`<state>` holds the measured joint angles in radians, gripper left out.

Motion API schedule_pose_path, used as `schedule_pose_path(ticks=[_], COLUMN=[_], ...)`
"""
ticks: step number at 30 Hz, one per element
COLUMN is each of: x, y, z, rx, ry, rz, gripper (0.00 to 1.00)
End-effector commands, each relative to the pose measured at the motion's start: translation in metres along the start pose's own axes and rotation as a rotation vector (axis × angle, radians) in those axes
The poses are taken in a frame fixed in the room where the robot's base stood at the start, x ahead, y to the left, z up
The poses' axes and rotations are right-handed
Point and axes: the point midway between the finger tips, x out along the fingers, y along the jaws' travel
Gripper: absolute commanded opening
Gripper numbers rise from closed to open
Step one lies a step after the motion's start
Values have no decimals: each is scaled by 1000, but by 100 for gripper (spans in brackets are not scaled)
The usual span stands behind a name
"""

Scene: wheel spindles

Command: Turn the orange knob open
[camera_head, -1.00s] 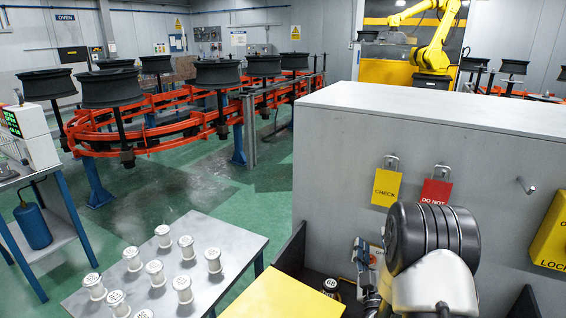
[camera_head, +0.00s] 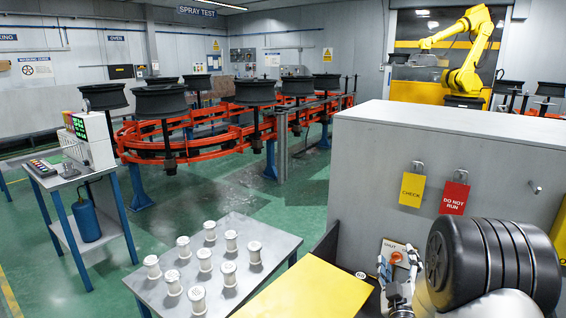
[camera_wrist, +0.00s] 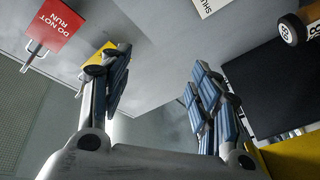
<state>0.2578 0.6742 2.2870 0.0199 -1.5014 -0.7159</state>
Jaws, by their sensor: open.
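The orange knob (camera_head: 396,257) sits on a pale plate with lettering, low on the side of the grey cabinet. In the head view it shows just behind my gripper (camera_head: 398,272), whose fingers stand to either side of it in the picture. Whether they touch it I cannot tell. In the wrist view my gripper (camera_wrist: 158,78) is open with nothing between its fingers. The knob does not show there; only part of a white label (camera_wrist: 212,5) reading "SHU" shows at the top edge.
The grey cabinet (camera_head: 450,135) has a yellow CHECK tag (camera_head: 411,190) and a red DO NOT RUN tag (camera_head: 454,197) hanging on it. A yellow panel (camera_head: 305,292) lies to the left of my gripper. A grey table (camera_head: 255,222) with several white spools stands further left.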

Motion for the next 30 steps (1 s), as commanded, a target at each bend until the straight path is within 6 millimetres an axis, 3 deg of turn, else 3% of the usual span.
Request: schedule_pose_path(ticks=[8, 14, 20, 30], x=[-6, -52, -136, -317], y=[1, -2, -1, 16], z=[-44, -82, -107, -113], rx=[123, 252, 356, 452], ry=[-128, -321, -550, -957], rz=[-163, -343, -497, -656], gripper=[57, 57, 57, 57])
